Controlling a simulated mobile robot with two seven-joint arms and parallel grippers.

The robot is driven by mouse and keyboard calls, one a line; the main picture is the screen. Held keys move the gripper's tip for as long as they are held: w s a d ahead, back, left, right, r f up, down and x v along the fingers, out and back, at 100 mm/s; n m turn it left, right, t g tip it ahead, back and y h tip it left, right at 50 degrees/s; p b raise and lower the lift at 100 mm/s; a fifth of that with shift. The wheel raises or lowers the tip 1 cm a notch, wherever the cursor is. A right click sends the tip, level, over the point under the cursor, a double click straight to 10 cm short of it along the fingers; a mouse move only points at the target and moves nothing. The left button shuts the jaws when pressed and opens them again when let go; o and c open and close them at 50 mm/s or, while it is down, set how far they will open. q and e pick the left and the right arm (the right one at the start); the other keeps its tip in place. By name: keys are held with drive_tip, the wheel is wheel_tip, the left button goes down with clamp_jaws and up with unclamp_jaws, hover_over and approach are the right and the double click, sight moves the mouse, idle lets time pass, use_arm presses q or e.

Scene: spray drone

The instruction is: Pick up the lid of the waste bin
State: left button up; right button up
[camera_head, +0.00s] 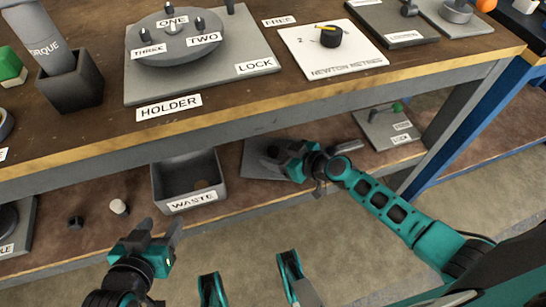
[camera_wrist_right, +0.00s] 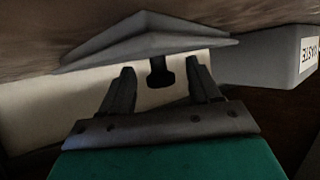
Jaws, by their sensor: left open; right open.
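The open grey waste bin (camera_head: 190,182), labelled WASTE, stands on the lower shelf. The grey lid (camera_head: 256,169) lies on the shelf just right of the bin, partly hidden by my right gripper. My right gripper (camera_head: 277,160) is open over the lid. In the right wrist view, which appears upside down, the lid (camera_wrist_right: 150,42) has a dark knob (camera_wrist_right: 160,72) between the open fingertips (camera_wrist_right: 162,82). I see gaps between knob and both fingers. My left gripper (camera_head: 162,228) is open and empty, in front of the lower shelf.
The upper tabletop (camera_head: 230,115) overhangs the lower shelf, close above my right gripper. A board with LOCK labels (camera_head: 385,128) lies right of the lid. A white-topped piece (camera_head: 118,207) and a black piece (camera_head: 76,222) stand left of the bin. A table leg (camera_head: 445,125) rises at the right.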

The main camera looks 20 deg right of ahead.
use_arm(q)
drive_tip(key=shift+r, duration=0.15)
drive_tip(key=shift+d, duration=0.1)
use_arm(e)
clamp_jaws()
idle(0.3)
